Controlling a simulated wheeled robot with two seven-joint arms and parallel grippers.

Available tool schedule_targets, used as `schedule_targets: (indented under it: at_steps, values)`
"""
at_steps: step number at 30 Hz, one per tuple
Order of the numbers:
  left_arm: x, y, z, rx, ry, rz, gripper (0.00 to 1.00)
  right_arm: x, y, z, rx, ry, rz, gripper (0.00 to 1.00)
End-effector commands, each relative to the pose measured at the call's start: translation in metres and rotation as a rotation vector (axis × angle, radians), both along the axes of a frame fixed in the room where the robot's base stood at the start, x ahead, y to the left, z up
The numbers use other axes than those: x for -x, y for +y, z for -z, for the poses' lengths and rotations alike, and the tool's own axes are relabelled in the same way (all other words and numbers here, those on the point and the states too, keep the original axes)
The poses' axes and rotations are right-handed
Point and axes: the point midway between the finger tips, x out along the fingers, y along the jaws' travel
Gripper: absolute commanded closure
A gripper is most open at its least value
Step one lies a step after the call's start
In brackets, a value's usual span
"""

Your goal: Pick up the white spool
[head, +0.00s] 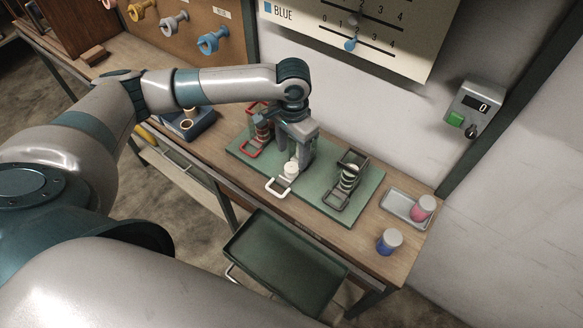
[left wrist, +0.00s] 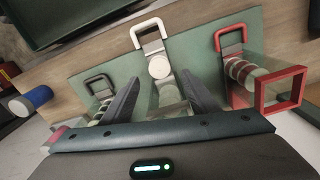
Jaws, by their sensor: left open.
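The white spool (head: 291,169) sits on the green mat (head: 318,197) behind a white wire handle (head: 278,187). In the left wrist view the white spool's round pale end (left wrist: 158,66) shows near the fingertips, with the white handle (left wrist: 147,30) beyond it. My left gripper (head: 297,160) points down over the white spool. In the left wrist view its two fingers (left wrist: 160,80) are apart, one on each side of the spool's line. Whether they touch it I cannot tell. The gripper partly hides the spool in the head view. My right gripper is not in view.
A red-framed holder (head: 252,149) with a striped spool stands left of the white one, a black-framed holder (head: 337,202) with a striped spool right. A blue jar (head: 388,243) and a tray (head: 396,208) with a pink jar are farther right. A dark green tray (head: 285,260) hangs below the bench.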

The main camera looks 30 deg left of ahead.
Motion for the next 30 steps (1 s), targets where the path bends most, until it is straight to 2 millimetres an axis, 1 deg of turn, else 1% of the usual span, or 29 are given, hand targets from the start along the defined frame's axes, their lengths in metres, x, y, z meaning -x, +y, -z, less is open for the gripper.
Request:
schedule_targets:
  at_steps: [8,11,14,21,24,27,30]
  values:
    - [0.000,0.000,0.000,0.001,0.000,0.000,0.46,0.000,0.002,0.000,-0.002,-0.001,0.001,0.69]
    - [0.000,0.000,0.003,0.001,0.001,0.000,0.46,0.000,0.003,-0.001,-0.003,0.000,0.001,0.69]
    - [0.001,-0.001,0.011,0.001,0.003,-0.001,0.46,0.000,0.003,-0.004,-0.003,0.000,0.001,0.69]
    - [0.001,-0.001,0.042,0.000,0.003,0.000,0.46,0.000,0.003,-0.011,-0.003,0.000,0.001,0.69]
    - [0.001,-0.001,0.052,0.000,0.002,0.000,0.46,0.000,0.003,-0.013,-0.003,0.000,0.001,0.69]
    - [0.001,0.000,0.057,0.001,0.001,0.000,0.46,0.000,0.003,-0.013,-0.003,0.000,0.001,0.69]
    - [0.000,0.000,0.058,0.001,0.000,0.001,0.46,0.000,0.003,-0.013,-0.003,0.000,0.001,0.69]
